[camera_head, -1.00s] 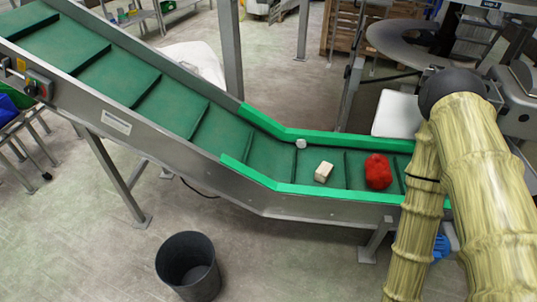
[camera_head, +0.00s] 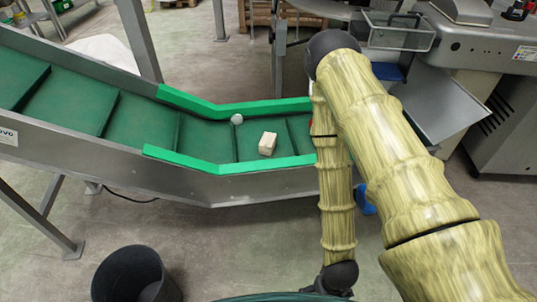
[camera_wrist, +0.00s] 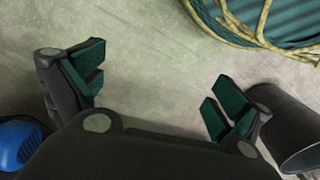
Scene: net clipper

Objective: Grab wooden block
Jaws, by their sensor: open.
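The wooden block (camera_head: 267,143) is a small pale beige block lying on the green conveyor belt (camera_head: 222,133), in its lower flat section. A small whitish round object (camera_head: 236,119) lies to its left. My gripper (camera_wrist: 155,92) is open and empty in the wrist view, its dark green fingertips spread wide above the floor. The block is not in the wrist view. In the head view my arm hangs in front of the belt's right end, and the gripper is low near the bottom edge, well below the block and apart from it.
Bright green side rails (camera_head: 235,166) line the belt on both sides. A dark bin (camera_head: 135,276) stands on the floor at lower left; it shows in the wrist view (camera_wrist: 290,125). A blue object (camera_wrist: 18,143) lies left there. Machinery (camera_head: 510,80) stands at right.

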